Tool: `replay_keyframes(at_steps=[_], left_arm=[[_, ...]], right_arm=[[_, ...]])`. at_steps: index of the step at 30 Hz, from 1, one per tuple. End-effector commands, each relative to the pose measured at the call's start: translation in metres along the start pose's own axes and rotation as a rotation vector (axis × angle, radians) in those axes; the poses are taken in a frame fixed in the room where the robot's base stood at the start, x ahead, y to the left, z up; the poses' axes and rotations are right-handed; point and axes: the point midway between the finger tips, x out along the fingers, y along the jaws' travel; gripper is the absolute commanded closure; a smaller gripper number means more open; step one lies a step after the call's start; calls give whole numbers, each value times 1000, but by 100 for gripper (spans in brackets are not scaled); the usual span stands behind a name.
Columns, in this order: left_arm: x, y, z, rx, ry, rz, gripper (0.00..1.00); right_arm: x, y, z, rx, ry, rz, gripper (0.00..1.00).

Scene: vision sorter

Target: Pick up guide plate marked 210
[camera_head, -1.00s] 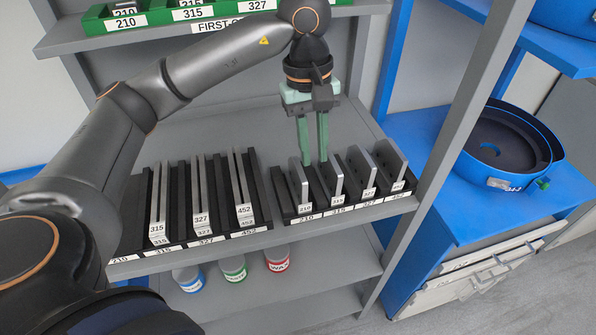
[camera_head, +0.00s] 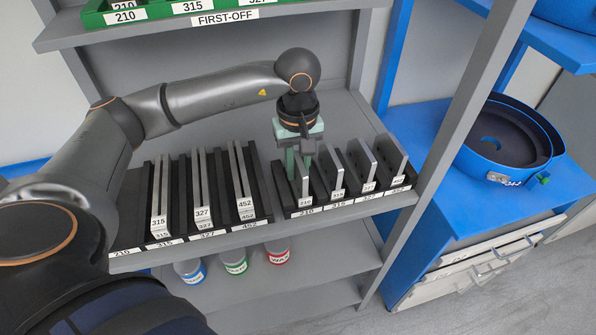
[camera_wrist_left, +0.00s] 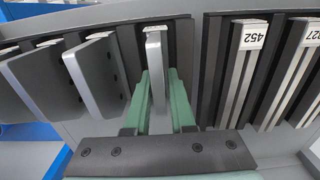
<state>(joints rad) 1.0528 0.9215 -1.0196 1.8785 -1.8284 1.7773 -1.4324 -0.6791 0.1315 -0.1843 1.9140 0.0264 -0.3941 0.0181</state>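The guide plate marked 210 (camera_head: 306,188) stands upright in the leftmost slot of the right-hand black rack (camera_head: 283,200). It also shows in the wrist view as a thin grey plate (camera_wrist_left: 156,62). My left gripper (camera_head: 299,172) points down over this plate, with its green fingers one on each side of it. The fingers also straddle the plate in the wrist view (camera_wrist_left: 161,80) and look still open, with a narrow gap beside it. The fingertips are partly hidden by the plate and rack. My right gripper is in neither view.
Plates 315 (camera_head: 336,180), 327 (camera_head: 364,170) and 452 (camera_head: 393,158) stand close to the right. A left rack (camera_head: 178,237) holds longer plates; its 210 slot looks empty. Labelled jars (camera_head: 235,262) sit below. A shelf post (camera_head: 455,140) rises at right.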

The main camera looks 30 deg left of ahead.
Motion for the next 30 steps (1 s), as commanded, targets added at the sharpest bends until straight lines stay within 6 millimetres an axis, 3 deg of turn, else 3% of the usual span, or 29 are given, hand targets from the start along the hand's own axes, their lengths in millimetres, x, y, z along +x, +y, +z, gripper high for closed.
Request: replay_keyframes(at_steps=[4, 11, 17, 30], left_arm=[[13, 0, 0, 0, -1, -1, 78], [15, 0, 0, 0, 0, 1, 78], [14, 0, 0, 0, 0, 1, 100], [14, 0, 0, 0, 0, 1, 100]], right_arm=[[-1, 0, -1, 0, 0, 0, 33], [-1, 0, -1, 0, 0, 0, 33], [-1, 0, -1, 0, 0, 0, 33], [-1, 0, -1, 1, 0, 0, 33]])
